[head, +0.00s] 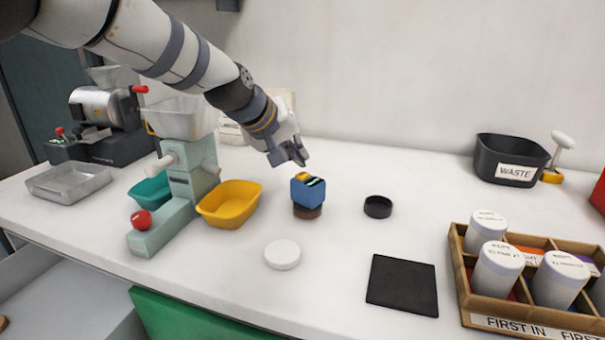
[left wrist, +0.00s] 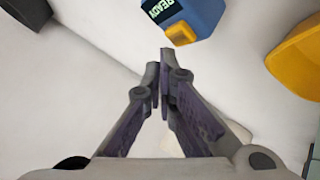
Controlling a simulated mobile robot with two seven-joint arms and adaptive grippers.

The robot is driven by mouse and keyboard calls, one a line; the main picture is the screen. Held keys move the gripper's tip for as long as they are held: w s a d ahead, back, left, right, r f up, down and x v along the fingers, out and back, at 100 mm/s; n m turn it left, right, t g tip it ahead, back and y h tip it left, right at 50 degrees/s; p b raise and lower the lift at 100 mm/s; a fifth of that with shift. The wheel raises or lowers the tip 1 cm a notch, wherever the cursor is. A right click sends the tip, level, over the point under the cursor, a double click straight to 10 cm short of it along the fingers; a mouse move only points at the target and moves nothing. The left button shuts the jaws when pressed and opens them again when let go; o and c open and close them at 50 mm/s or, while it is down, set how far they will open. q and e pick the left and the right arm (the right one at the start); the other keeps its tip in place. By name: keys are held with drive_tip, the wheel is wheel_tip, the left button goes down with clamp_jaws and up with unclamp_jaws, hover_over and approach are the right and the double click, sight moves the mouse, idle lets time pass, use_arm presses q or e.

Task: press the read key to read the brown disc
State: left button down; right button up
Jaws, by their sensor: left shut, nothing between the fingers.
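A blue reader (head: 307,191) stands on the white table with a brown disc (head: 307,211) showing under it. On its top are a dark display and a yellow key (head: 302,176). In the left wrist view the reader (left wrist: 195,16) is at the top edge, its display reads READY, and the yellow key (left wrist: 180,33) is on the near side. My left gripper (head: 297,157) is shut and empty, just above the reader in the head view. In the left wrist view its fingertips (left wrist: 164,60) are close to the yellow key; I cannot tell whether they touch it.
A yellow tray (head: 230,205) and a pale green machine (head: 195,170) stand to the left. A white disc (head: 283,255), a black cap (head: 378,207) and a black mat (head: 402,287) lie nearby. A wooden crate with white jars (head: 497,268) and a waste bin (head: 510,158) stand to the right.

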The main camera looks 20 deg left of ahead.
idle(0.4)
use_arm(q)
drive_tip(key=shift+f, duration=0.45)
drive_tip(key=shift+f, duration=0.45)
idle(0.6)
drive_tip(key=shift+r, duration=0.85)
drive_tip(key=shift+r, duration=0.1)
drive_tip(key=shift+r, duration=2.45)
